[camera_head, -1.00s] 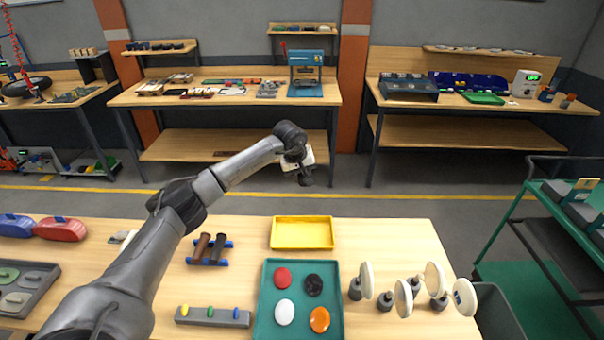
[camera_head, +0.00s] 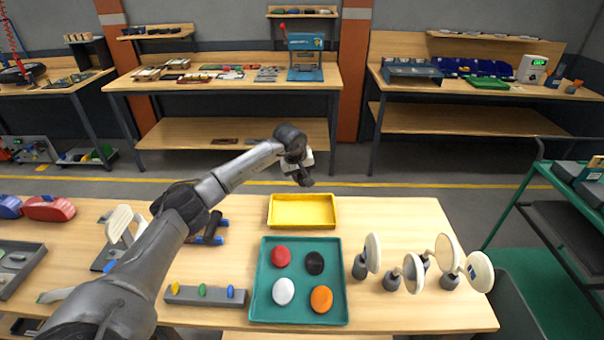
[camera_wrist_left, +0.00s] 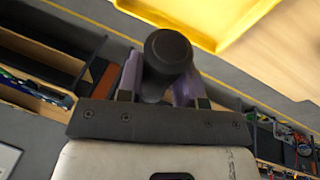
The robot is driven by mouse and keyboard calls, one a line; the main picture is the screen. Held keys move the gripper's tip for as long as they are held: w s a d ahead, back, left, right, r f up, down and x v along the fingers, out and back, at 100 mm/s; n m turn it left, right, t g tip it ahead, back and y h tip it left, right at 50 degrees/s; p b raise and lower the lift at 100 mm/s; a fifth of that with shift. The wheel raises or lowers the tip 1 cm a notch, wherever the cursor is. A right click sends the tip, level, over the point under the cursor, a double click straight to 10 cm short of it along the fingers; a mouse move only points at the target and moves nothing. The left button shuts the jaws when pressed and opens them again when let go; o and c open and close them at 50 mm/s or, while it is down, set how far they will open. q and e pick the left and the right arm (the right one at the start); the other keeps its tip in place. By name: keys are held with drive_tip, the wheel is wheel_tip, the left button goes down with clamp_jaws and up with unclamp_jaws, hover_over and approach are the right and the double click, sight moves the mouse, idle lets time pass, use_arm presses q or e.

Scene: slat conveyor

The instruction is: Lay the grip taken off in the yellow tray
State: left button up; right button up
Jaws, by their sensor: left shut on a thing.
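My left gripper (camera_head: 304,177) is shut on a dark round-ended grip. The grip (camera_wrist_left: 168,55) shows end-on between the fingers in the left wrist view. In the head view the gripper appears just beyond the back edge of the yellow tray (camera_head: 302,224), clear of it. The yellow tray is empty and lies at the bench's back edge. It also shows at the top of the left wrist view (camera_wrist_left: 185,22). A dark grip (camera_head: 212,226) stands in a blue rack, partly hidden by my left arm. My right gripper is out of view.
A green tray (camera_head: 257,300) with red, black, white and orange oval pieces lies in front of the yellow tray. Several round white-headed pieces on grey bases (camera_head: 366,258) stand to the right. A grey block with coloured pegs (camera_head: 186,295) lies front left.

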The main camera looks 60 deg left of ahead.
use_arm(q)
wheel_tip(320, 180, down, 9)
drive_tip(key=b, duration=0.6)
drive_tip(key=shift+f+b, duration=0.1)
drive_tip(key=shift+b, duration=0.25)
drive_tip(key=shift+f+b, duration=1.05)
drive_tip(key=shift+f, duration=0.35)
drive_tip(key=o, duration=0.9)
drive_tip(key=shift+o, duration=0.2)
drive_tip(key=p+v, duration=0.2)
drive_tip(key=v, duration=1.1)
drive_tip(key=shift+r, duration=0.4)
